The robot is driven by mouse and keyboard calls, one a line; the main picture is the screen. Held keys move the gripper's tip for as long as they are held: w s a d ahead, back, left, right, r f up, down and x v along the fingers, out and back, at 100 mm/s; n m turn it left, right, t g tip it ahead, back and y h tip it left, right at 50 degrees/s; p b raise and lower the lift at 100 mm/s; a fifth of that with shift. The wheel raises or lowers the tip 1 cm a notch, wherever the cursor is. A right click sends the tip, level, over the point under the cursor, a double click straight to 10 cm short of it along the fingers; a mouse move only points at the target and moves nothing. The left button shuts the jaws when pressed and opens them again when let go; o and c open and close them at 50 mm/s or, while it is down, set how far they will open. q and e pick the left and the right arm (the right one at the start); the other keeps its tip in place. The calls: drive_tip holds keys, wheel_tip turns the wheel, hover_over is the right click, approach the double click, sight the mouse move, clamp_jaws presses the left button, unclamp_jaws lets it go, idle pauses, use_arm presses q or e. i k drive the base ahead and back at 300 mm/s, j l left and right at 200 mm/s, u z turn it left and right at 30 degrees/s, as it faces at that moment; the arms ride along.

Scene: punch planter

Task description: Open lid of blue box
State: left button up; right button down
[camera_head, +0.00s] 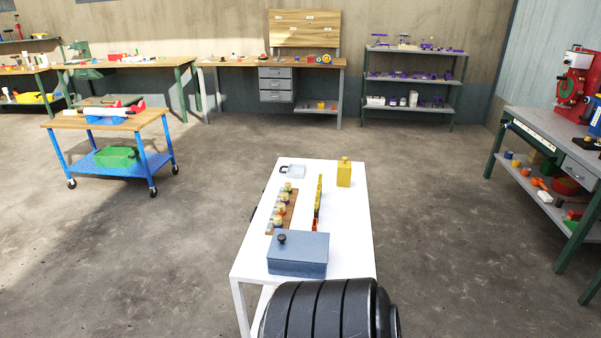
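The blue box (297,269) stands at the near end of the white table. Its flat grey-blue lid (308,245) looks closed on top. A black round knob (281,239) sits on the lid toward its back left. Neither of my grippers shows in the head view.
A black ribbed part of mine covers the near edge. Floor around is open.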

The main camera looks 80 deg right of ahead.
sight(294, 245)
drive_tip(key=z, duration=2.5)
drive_tip(key=k+l+z, duration=0.15)
drive_tip(key=l, duration=0.15)
drive_tip(key=k+l+z, duration=0.1)
drive_tip(key=l, duration=0.25)
